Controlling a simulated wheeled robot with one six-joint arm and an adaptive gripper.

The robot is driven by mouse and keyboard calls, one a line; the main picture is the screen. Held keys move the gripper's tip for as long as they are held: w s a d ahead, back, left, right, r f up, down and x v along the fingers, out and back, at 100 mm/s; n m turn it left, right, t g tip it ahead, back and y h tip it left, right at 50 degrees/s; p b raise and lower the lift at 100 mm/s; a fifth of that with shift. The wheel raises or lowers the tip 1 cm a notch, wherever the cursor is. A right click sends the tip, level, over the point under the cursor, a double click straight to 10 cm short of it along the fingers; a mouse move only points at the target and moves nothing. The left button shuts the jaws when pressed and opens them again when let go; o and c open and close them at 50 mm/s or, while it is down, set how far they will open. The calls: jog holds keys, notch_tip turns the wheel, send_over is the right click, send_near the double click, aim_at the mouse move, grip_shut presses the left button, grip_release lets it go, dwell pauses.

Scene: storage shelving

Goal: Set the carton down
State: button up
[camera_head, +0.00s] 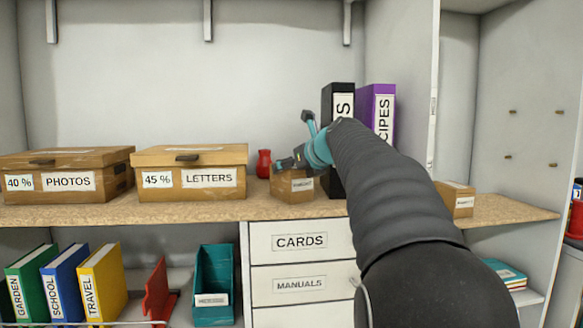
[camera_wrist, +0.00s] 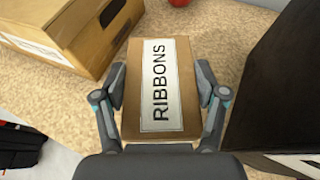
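A small brown carton labelled RIBBONS (camera_wrist: 162,88) fills the middle of the wrist view, between the two fingers of my gripper (camera_wrist: 160,105). The fingers lie along its left and right sides and appear to press on it. In the head view the carton (camera_head: 291,186) is at the shelf's front, left of the black binder. My gripper (camera_head: 297,160) reaches it from above and behind my arm. Whether the carton's underside touches the shelf (camera_head: 262,209) is hidden.
The LETTERS box (camera_head: 190,173) stands left of the carton, and the red vase (camera_head: 263,163) behind it. Black (camera_head: 337,100) and purple (camera_head: 376,108) binders stand close on the right. Another small carton (camera_head: 459,199) sits farther right. A strip of bare shelf separates the LETTERS box and carton.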

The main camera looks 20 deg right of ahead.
jog(key=shift+o, duration=1.4)
jog(key=shift+s+r, duration=0.1)
jog(key=shift+r, duration=0.15)
jog(key=v, duration=1.1)
jog(key=shift+s+r, duration=0.15)
jog(key=shift+s, duration=0.15)
